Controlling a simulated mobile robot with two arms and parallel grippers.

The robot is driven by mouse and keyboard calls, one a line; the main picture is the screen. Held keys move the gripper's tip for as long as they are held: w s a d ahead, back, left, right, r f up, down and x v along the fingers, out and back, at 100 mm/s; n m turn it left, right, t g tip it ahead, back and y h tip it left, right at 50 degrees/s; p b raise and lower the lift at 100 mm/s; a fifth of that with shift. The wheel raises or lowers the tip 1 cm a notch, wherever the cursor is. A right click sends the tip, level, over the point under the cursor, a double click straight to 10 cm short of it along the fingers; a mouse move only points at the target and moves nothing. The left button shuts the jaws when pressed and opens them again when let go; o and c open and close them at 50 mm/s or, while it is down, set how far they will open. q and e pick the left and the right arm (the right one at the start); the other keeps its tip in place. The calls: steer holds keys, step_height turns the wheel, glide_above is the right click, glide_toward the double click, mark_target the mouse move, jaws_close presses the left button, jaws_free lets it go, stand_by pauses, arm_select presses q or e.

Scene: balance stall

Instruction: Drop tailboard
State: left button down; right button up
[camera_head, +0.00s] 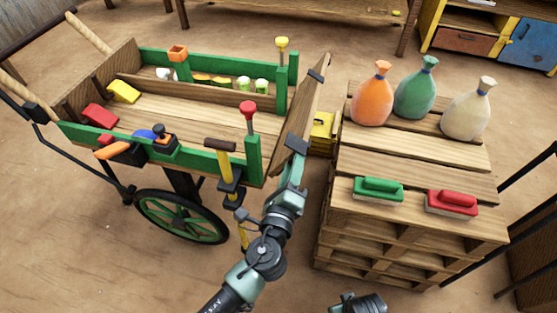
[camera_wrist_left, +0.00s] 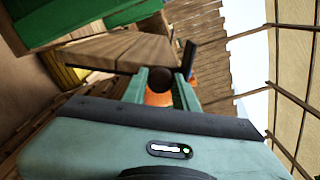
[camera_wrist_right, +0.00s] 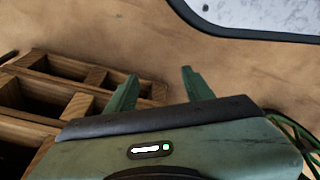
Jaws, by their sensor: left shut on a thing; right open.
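The wooden tailboard (camera_head: 308,95) stands at the right end of the green-sided cart (camera_head: 200,110), leaning outward at a slant, with dark brackets on its edge. My left gripper (camera_head: 292,168) is shut at the tailboard's near edge, beside the lower bracket. In the left wrist view the fingers (camera_wrist_left: 160,82) meet around the edge area, and the tailboard (camera_wrist_left: 125,50) runs off to the left; the exact contact is partly hidden. A red knob (camera_head: 249,109) and a yellow knob (camera_head: 282,43) top pins at the cart's end posts. My right gripper (camera_wrist_right: 155,88) is open and empty, low near the pallets.
A pallet stack (camera_head: 400,220) stands right of the cart, holding an orange sack (camera_head: 372,98), a green sack (camera_head: 416,90), a cream sack (camera_head: 467,112), a green brush (camera_head: 378,188) and a red brush (camera_head: 452,202). A yellow box (camera_head: 322,133) sits in the narrow gap between.

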arm_select(q)
steer(key=s+d+f+m+b, duration=0.1)
steer(key=d+f+m+b, duration=0.2)
steer(key=f+m, duration=0.2)
steer(key=s+d+f+m+b, duration=0.1)
steer(key=d+f+m+b, duration=0.2)
steer(key=f+m, duration=0.3)
step_height(320, 180, down, 3)
steer(key=shift+d+m, duration=0.3)
steer(key=shift+d, duration=0.1)
arm_select(e)
step_height(320, 180, up, 20)
steer(key=w+t, duration=0.1)
steer(key=shift+w, duration=0.4)
arm_select(q)
steer(key=shift+s, duration=0.1)
arm_select(e)
steer(key=shift+d, duration=0.1)
arm_select(q)
steer(key=c, duration=1.1)
jaws_free()
